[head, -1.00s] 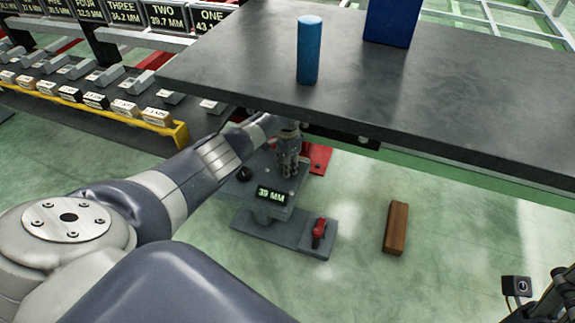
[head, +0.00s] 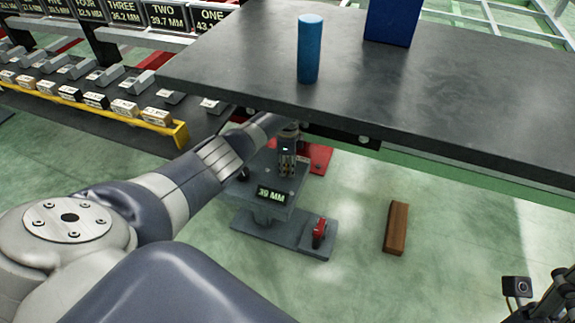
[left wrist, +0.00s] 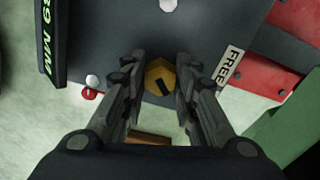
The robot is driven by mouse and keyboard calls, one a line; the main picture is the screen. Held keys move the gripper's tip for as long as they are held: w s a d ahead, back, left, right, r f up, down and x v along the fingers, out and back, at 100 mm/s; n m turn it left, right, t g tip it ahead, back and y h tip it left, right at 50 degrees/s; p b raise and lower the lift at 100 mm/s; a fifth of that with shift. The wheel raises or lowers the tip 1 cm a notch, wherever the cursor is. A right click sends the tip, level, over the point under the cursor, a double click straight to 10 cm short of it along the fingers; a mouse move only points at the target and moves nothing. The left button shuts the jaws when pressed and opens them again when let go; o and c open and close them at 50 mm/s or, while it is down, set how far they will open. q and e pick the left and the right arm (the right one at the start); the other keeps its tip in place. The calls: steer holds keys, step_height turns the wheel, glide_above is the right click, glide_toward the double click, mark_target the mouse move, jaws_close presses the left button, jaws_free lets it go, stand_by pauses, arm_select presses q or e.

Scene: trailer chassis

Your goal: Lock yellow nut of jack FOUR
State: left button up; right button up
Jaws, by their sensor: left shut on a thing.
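The yellow nut (left wrist: 160,77) is a hexagonal piece with a dark slot mark, on the dark jack plate in the left wrist view. My left gripper (head: 286,172) points down over the jack under the table edge. In the left wrist view its fingers (left wrist: 158,88) are shut on the nut from both sides. A "FREE" label (left wrist: 228,66) lies just right of the nut. The grey jack (head: 290,233) shows a "39 MM" display (head: 271,195) and has a red handle (head: 319,232). The nut is hidden in the head view.
A dark tabletop (head: 430,95) overhangs the jack, with a blue cylinder (head: 308,50) and a blue box (head: 391,20) on it. A brown block (head: 396,228) lies on the green floor. Signs (head: 174,15) with millimetre values stand at the back left. Part of my right arm shows at bottom right.

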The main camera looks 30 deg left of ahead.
stand_by(0.4)
arm_select(q)
steer(key=o, duration=1)
steer(key=shift+o, duration=0.2)
steer(key=shift+r, duration=0.1)
step_height(320, 180, up, 12)
steer(key=shift+f, duration=0.2)
